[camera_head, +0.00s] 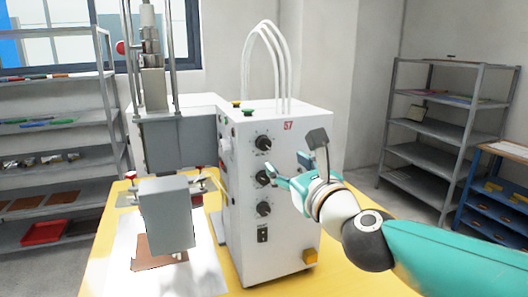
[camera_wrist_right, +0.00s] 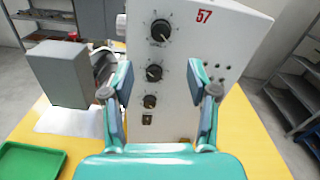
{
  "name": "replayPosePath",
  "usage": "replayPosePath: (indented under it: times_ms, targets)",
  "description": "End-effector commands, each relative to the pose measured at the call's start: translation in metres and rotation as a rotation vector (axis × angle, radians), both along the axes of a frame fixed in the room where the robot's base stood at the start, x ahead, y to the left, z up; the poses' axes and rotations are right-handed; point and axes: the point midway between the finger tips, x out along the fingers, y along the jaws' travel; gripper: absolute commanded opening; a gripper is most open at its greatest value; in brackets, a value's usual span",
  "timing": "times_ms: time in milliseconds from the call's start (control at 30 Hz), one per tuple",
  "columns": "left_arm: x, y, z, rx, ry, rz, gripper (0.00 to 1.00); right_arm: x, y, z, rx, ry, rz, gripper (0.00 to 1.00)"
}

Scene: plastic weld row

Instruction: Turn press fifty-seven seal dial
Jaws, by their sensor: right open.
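The white control box (camera_head: 240,150) of the press carries a red "57" and stands on the yellow table. Its front has a column of three black dials: top (camera_head: 263,142), middle (camera_head: 263,178) and bottom (camera_head: 263,208). They also show in the right wrist view: top (camera_wrist_right: 160,31), middle (camera_wrist_right: 154,72), bottom (camera_wrist_right: 150,102). The dial lettering is too small to read, so I cannot tell which is the seal dial. My right gripper (camera_head: 292,168) is open and empty in front of the panel. In the wrist view its fingers (camera_wrist_right: 160,82) frame the middle dial, apparently without touching. My left gripper is out of view.
The grey press head (camera_head: 166,214) stands left of the box over a white sheet and a brown piece (camera_head: 150,248). A small switch (camera_head: 262,234) sits below the dials. A green tray (camera_wrist_right: 30,160) lies at the wrist view's lower left. Shelves (camera_head: 440,130) stand behind.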

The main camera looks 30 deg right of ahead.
Motion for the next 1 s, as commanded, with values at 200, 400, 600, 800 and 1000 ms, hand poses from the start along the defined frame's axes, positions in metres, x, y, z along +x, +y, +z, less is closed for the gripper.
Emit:
replayPosePath:
  times_ms: [200, 400, 600, 800, 1000]
  targets:
    - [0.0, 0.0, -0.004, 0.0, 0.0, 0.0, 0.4, 0.048, -0.013, -0.001, -0.001, 0.004, -0.005, 0.59]
    - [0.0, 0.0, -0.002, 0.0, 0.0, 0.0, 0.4, 0.085, -0.022, -0.001, -0.001, 0.004, -0.004, 0.59]
    - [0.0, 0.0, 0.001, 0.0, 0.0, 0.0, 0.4, 0.106, -0.028, 0.0, -0.001, 0.001, -0.005, 0.59]
    - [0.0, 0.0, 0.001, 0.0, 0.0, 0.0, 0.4, 0.112, -0.03, 0.0, -0.001, 0.0, -0.004, 0.59]
    - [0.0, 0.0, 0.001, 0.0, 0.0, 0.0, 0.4, 0.112, -0.03, 0.0, -0.001, 0.0, -0.005, 0.59]
